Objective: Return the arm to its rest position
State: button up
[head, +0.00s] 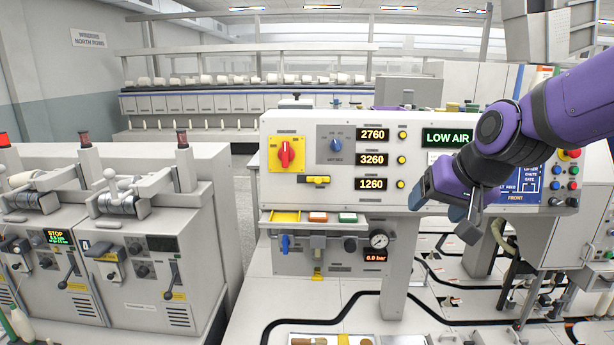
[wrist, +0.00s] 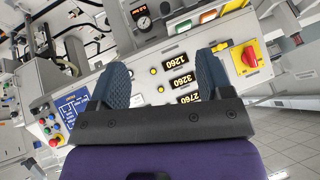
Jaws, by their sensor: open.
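My purple arm comes in from the right in the head view. My gripper (head: 472,215) hangs in front of the right part of the control panel (head: 300,187). In the wrist view my gripper (wrist: 162,82) has its two blue ridged fingers spread apart, with nothing between them but the panel face behind. The fingers look apart from the panel. The wrist view shows the panel turned nearly upside down, with its number displays (wrist: 180,79) and red rotary switch (wrist: 249,56).
A pressure gauge (head: 379,240) and a blue valve lever (head: 285,244) sit below the panel. A bobbin tray (head: 330,336) is partly cut off at the bottom edge. Grey winding machines (head: 130,250) stand at the left. A grey box (head: 535,35) hangs at upper right.

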jog(key=s+d+r+h, duration=0.1)
jog(key=s+d, duration=0.3)
jog(key=s, duration=0.5)
jog(key=s+d+r+n+g+h, duration=0.1)
jog(key=s+d, duration=0.3)
jog(key=s, duration=0.6)
jog(key=shift+r+h, duration=0.3)
jog(key=shift+r, duration=0.55)
jog(key=shift+w, duration=0.1)
